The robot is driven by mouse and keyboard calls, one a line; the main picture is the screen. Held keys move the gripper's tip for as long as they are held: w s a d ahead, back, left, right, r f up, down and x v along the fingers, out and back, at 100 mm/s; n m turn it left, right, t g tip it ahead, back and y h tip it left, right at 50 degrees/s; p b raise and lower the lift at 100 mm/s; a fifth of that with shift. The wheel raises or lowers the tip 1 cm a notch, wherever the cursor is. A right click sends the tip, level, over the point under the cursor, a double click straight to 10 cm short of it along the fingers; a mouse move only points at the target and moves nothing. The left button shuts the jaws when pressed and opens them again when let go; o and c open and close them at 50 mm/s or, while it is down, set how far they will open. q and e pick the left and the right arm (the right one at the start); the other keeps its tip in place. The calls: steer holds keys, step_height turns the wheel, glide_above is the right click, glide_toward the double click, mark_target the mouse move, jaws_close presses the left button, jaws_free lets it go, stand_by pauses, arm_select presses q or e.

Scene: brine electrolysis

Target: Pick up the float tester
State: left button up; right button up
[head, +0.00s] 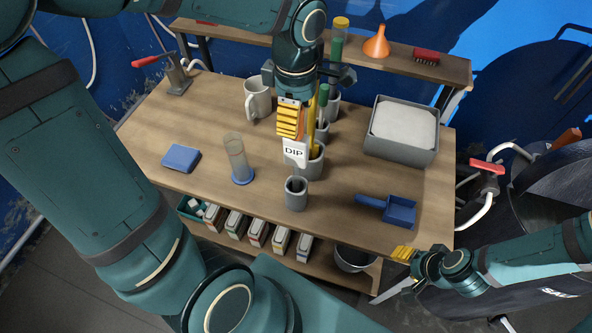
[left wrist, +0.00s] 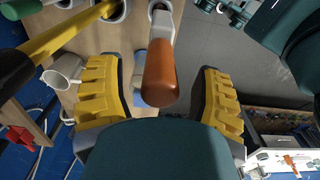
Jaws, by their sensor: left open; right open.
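I take the float tester to be the tool with the orange-brown rounded handle (left wrist: 158,75), which stands between my left fingers in the left wrist view. I am not certain of this. My left gripper (left wrist: 160,95) is open around the handle, with a gap on each side. My right gripper (head: 405,268) is open and empty by the table's front right corner.
A yellow rod (head: 311,118) stands close beside the left gripper. A grey tray (head: 400,152) is at right.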

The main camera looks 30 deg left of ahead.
arm_select(q)
steer(key=shift+f, duration=1.55)
steer(key=shift+o, duration=0.2)
jaws_close()
